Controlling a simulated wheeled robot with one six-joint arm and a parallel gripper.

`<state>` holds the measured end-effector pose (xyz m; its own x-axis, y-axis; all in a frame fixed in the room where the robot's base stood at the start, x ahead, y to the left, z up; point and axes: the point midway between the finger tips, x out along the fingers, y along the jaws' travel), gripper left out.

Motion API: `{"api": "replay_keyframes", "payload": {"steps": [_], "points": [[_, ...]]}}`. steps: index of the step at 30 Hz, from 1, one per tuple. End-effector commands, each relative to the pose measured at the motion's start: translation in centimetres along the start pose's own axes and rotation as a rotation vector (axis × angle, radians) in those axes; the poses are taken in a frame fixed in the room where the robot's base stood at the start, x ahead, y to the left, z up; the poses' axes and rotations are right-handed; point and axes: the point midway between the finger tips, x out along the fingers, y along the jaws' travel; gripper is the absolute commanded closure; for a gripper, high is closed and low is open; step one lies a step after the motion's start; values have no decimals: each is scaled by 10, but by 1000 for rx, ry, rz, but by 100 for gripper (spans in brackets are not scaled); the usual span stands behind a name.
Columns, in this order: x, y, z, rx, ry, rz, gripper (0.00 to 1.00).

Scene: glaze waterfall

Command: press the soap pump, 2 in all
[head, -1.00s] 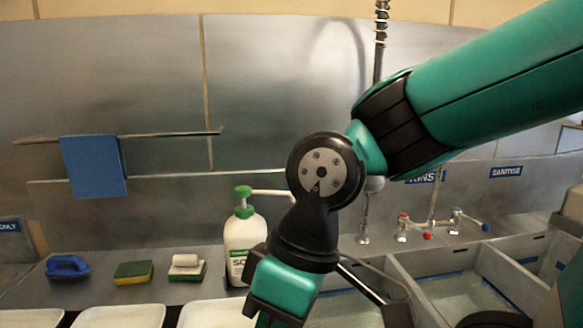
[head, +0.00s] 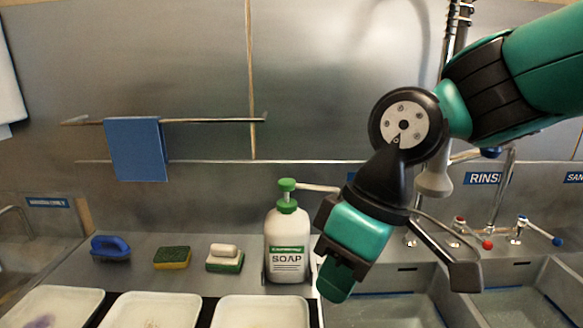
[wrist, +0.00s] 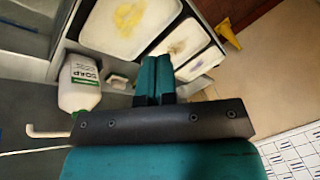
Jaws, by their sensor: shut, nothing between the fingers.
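The soap pump bottle (head: 287,240) is white with a green collar and green pump head (head: 287,186), and stands upright on the steel counter in the head view. Its pale spout points right, towards my arm. In the wrist view the bottle (wrist: 79,85) is at the left, partly hidden by my gripper's body, and its spout shows below it. My gripper (head: 335,288) is to the right of the bottle, apart from it, pointing down. In the wrist view my gripper (wrist: 155,62) has its green fingers together and empty.
White trays (head: 262,312) line the counter's front. A blue brush (head: 110,248), a sponge (head: 172,257) and another sponge with a white block on top (head: 225,258) lie left of the bottle. Sinks with taps (head: 487,243) are at the right. A blue cloth (head: 136,150) hangs on a rail.

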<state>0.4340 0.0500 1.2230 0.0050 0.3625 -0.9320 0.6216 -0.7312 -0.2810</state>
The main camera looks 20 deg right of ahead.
Motion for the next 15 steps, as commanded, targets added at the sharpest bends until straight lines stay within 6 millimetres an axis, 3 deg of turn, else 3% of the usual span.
{"api": "replay_keyframes", "payload": {"steps": [1, 5, 9, 15], "points": [[-17, 9, -25, -23, 6, 2, 100], [-53, 42, -90, -130, 15, 7, 100], [-88, 91, -154, -262, 19, 26, 100], [-122, 170, -215, -441, 9, 70, 100]]}}
